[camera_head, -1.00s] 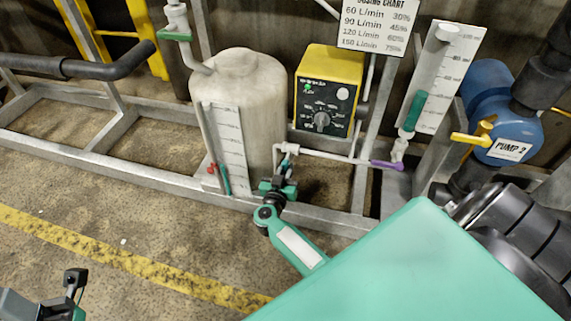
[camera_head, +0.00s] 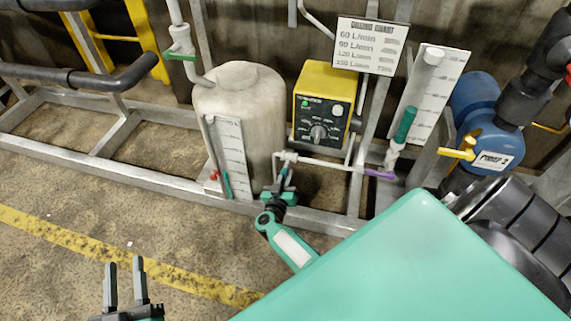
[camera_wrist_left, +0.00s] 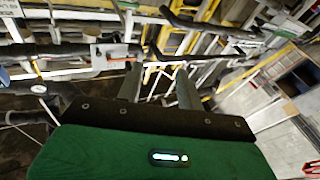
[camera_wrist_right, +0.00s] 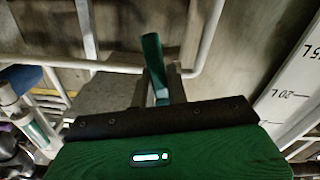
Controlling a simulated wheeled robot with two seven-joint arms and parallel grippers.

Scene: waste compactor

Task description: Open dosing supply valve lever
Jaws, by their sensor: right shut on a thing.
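The dosing supply valve lever appears as a green handle (camera_wrist_right: 153,60) in the right wrist view, standing between my right fingers. My right gripper (camera_head: 285,180) is shut on this lever, low beside the white tank (camera_head: 241,110). In the head view, the gripper and thin pipes largely hide the lever. The white pipe (camera_head: 325,163) runs right from this spot. My left gripper (camera_head: 125,280) is open and empty above the floor at lower left. Its spread fingers also show in the left wrist view (camera_wrist_left: 158,88).
A yellow dosing controller (camera_head: 326,75) stands behind the pipe. A purple lever (camera_head: 380,174), a green-handled gauge valve (camera_head: 405,124) and the blue pump (camera_head: 490,130) are to the right. The grey frame rail (camera_head: 150,170) crosses in front.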

